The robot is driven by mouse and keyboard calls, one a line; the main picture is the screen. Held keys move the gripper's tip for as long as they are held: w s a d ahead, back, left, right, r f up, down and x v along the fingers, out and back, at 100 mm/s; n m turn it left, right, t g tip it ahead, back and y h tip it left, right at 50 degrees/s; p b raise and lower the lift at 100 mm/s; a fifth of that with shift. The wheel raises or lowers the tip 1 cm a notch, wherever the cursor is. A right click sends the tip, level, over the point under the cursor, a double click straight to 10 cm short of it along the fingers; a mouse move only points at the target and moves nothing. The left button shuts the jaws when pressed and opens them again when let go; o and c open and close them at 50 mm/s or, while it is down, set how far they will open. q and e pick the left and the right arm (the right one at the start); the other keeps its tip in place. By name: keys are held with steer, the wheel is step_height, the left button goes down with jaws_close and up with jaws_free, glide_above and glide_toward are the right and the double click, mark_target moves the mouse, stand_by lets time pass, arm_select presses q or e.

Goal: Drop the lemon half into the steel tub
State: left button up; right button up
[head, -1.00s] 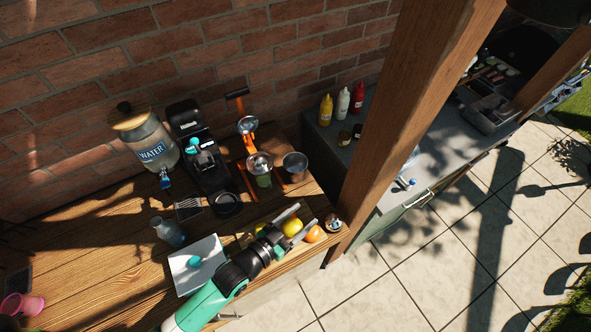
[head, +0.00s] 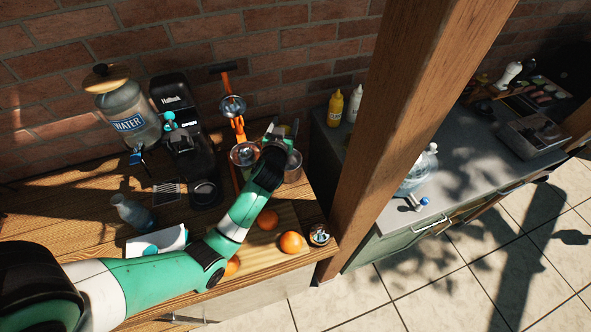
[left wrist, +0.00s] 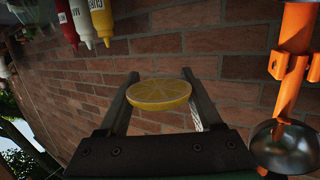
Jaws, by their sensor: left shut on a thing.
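My left gripper (head: 282,128) is shut on the lemon half. In the left wrist view the lemon half (left wrist: 160,95) sits between the two fingers, its yellow cut face showing. In the head view the lemon half is mostly hidden by my gripper and hard to make out. The steel tub (head: 294,168) stands on the wooden table, right of the juicer. My gripper is above the tub and partly covers it from the camera. My right gripper is not in view.
The orange-framed juicer (head: 237,128) stands close left of the tub; its metal cup (left wrist: 282,147) is near my gripper. Oranges (head: 291,242) lie on the board in front. A wooden post (head: 400,130) rises at the right. A water jar (head: 128,115) stands at the back left.

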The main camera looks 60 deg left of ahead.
arm_select(q)
steer(key=shift+s+f+b, duration=0.1)
steer(key=shift+f+b, duration=2.25)
steer(key=shift+f, duration=0.75)
steer(key=o, duration=1.6)
steer(key=shift+c, duration=0.2)
steer(key=p+v, duration=0.1)
steer(key=v, duration=1)
steer(key=shift+s+d+r, duration=0.15)
steer(key=shift+d, duration=0.15)
